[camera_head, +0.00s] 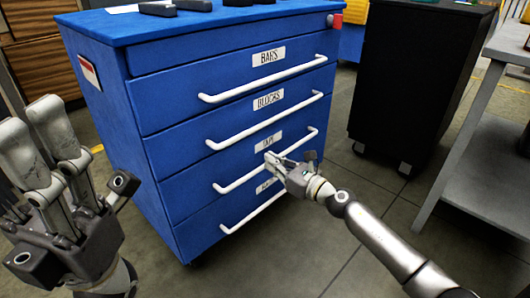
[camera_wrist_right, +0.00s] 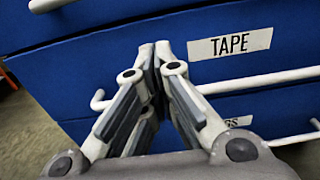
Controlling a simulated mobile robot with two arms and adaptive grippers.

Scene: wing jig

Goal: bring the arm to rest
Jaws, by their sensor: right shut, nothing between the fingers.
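My right gripper (camera_head: 273,160) is shut and empty in front of the blue cabinet, at the white handle of the TAPE drawer (camera_head: 233,185). In the right wrist view its fingertips (camera_wrist_right: 155,52) meet just left of the TAPE label (camera_wrist_right: 230,44). The handle (camera_wrist_right: 260,80) passes behind the fingers; I cannot tell whether they touch it. My right arm reaches in from the lower right. My left gripper (camera_head: 34,125) is raised at the left edge, apart from the cabinet; its jaw opening is unclear from this angle.
The blue drawer cabinet (camera_head: 185,108) has several drawers, all looking closed, with protruding white handles. A black cabinet (camera_head: 410,80) and grey shelf (camera_head: 490,160) stand right. Tiled floor (camera_head: 330,240) is open in front.

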